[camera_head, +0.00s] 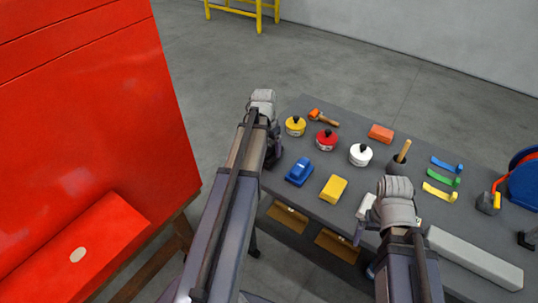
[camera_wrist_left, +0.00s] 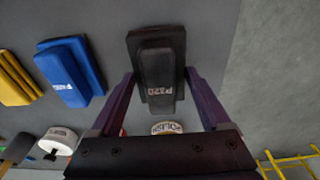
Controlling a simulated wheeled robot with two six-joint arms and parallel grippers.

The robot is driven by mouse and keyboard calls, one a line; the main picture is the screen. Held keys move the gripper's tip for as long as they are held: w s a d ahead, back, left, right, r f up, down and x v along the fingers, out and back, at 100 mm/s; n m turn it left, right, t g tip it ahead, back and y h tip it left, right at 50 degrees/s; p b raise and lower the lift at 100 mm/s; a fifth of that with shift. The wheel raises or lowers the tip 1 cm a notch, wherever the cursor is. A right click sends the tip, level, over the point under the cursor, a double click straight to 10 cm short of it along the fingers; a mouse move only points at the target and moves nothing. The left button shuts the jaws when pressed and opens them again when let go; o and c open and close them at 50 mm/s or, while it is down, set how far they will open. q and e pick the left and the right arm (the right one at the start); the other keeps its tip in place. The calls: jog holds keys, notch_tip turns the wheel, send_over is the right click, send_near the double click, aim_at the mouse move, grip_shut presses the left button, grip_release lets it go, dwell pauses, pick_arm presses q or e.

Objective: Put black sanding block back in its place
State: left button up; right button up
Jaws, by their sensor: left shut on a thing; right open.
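The black sanding block (camera_wrist_left: 158,48), marked P320, sits between the two purple fingers of my left gripper (camera_wrist_left: 160,76) in the left wrist view. The fingers are shut on its sides. In the head view my left gripper (camera_head: 273,150) is at the left end of the grey table (camera_head: 310,215), and its arm hides the block. I cannot tell whether the block touches the table. A blue sanding block (camera_head: 300,172) and a yellow one (camera_head: 334,188) lie to its right. My right gripper (camera_head: 366,217) is open over the table's front, partly hidden by its wrist.
Yellow (camera_head: 295,126), red (camera_head: 326,139) and white (camera_head: 360,155) round tins stand behind the blocks. A long grey bar (camera_head: 473,258) lies front right. A large red panel (camera_head: 90,130) stands left.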

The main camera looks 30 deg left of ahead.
pick_arm(q)
notch_tip(320, 180, down, 3)
jog(key=shift+r+b, duration=0.2)
jog(key=shift+b, duration=0.6)
pick_arm(e)
notch_tip(320, 180, down, 3)
jog(key=shift+r, duration=0.2)
pick_arm(q)
jog(key=shift+c, duration=0.6)
jog(key=shift+r, duration=0.15)
pick_arm(e)
jog(key=shift+r, duration=0.15)
pick_arm(q)
jog(key=o, duration=1.1)
jog(key=shift+o, duration=0.2)
jog(key=r+p, duration=0.4)
jog(key=s+r+p, duration=0.1)
jog(key=r+p, duration=0.7)
jog(key=shift+s, duration=0.25)
pick_arm(e)
notch_tip(320, 180, up, 12)
